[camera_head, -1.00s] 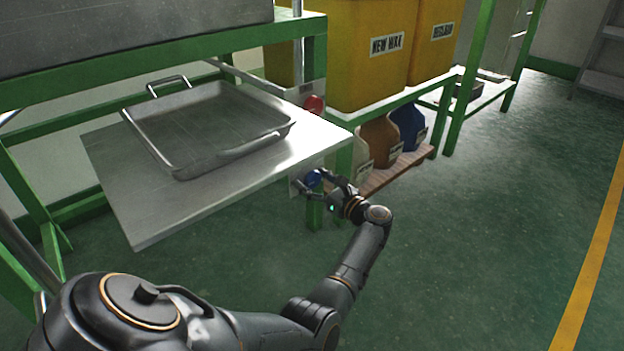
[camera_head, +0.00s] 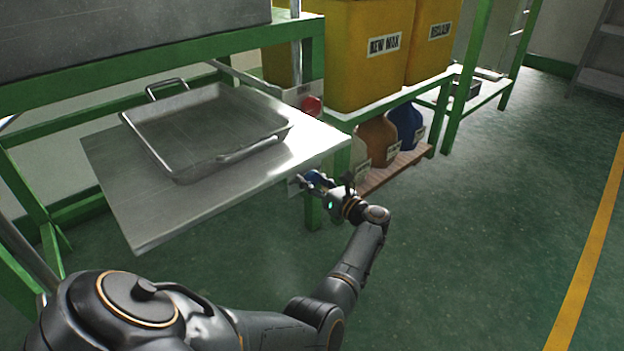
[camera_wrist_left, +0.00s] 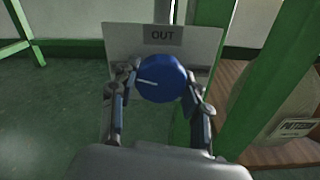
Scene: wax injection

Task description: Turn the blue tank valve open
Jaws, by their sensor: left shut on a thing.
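The blue valve knob (camera_wrist_left: 161,80) is round with a white line that lies nearly level, tilted slightly down to the right. It is mounted on a grey plate (camera_wrist_left: 120,40) marked "OUT". My left gripper (camera_wrist_left: 162,88) has one finger on each side of the knob and is shut on it. In the head view the left gripper (camera_head: 322,187) is at the plate below the steel shelf's right corner, and it partly hides the blue knob (camera_head: 317,180). My right gripper does not show in either view.
A red knob (camera_head: 312,105) sits above the shelf (camera_head: 120,190), which carries a metal pan (camera_head: 205,130). A green frame leg (camera_head: 313,212) stands close to the left gripper. A wooden board (camera_head: 400,167) with several bottles is to the right. The floor at right is clear.

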